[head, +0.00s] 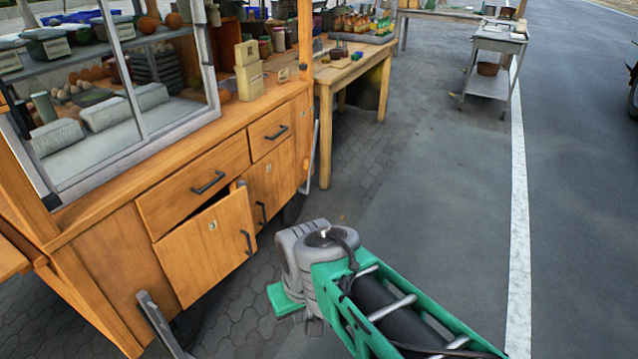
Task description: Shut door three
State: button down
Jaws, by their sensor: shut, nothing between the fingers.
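A wooden cupboard door (205,248) with a dark handle at its right edge stands ajar on the cart front. Its right edge sticks out, with a dark gap above it under the drawer. A small pale mark is on its face, too small to read. A second door (278,180) to its right, also with a dark handle, looks closed. I cannot tell which number each bears. My gripper (286,302), green at the end of my grey wrist, is low in front of the cart, right of the ajar door and apart from it. It is shut and empty; its fingertips are mostly hidden.
The wooden cart (110,255) has two closed drawers (200,185) above the doors and a glass display case on top. A wooden table (345,75) stands beyond it, and a metal trolley (490,65) is farther right. The pavement (430,170) to the right is clear.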

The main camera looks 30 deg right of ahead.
aim_at(194, 257)
jog(key=z, duration=0.25)
jog(key=i, duration=1.1)
jog(key=u, duration=1.4)
